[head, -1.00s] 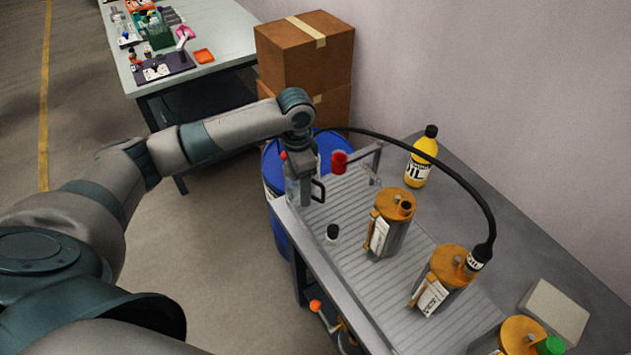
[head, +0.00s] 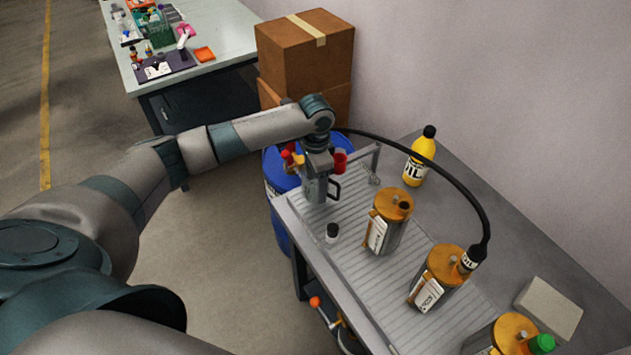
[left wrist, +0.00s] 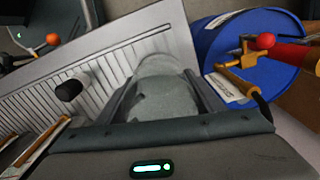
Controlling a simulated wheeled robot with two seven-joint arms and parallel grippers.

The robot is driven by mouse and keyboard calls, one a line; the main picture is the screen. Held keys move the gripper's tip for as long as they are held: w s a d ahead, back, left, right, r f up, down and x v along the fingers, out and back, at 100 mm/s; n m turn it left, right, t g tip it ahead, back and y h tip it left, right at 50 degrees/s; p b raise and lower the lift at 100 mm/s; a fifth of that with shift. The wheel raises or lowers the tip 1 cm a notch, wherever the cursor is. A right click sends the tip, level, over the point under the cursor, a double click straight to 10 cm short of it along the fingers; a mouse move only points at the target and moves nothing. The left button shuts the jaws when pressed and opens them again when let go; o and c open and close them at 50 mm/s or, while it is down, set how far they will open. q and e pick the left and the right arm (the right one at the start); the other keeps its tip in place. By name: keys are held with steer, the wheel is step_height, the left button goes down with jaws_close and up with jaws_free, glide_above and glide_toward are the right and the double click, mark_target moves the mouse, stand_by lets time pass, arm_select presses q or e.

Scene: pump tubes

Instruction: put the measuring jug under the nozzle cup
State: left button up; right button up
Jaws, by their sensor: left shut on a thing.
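My left gripper (head: 317,170) is shut on the measuring jug (head: 314,190), a grey see-through vessel with a dark handle on its right. In the left wrist view the jug (left wrist: 165,90) sits between the two fingers (left wrist: 162,100). The jug is upright over the far left end of the ribbed tray; I cannot tell whether its base touches. The red nozzle cup (head: 339,161) is just right of and behind the gripper, on the grey bracket. The jug appears close beside the cup. My right gripper is not in view.
A small black-capped bottle (head: 332,232) and orange-topped canisters (head: 390,225) stand on the ribbed tray (head: 345,262). A yellow oil bottle (head: 420,157) stands behind. A black hose (head: 465,185) arches over the bench. A blue drum (head: 277,185) with red-knobbed fittings (left wrist: 265,41) stands beyond the tray.

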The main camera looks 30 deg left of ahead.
arm_select(q)
steer(key=shift+f, duration=0.4)
steer(key=shift+f, duration=0.1)
steer(key=o, duration=1.1)
steer(key=shift+c, duration=0.2)
steer(key=shift+r, duration=0.7)
step_height(320, 180, up, 11)
steer(key=b, duration=0.2)
steer(key=shift+f, duration=0.1)
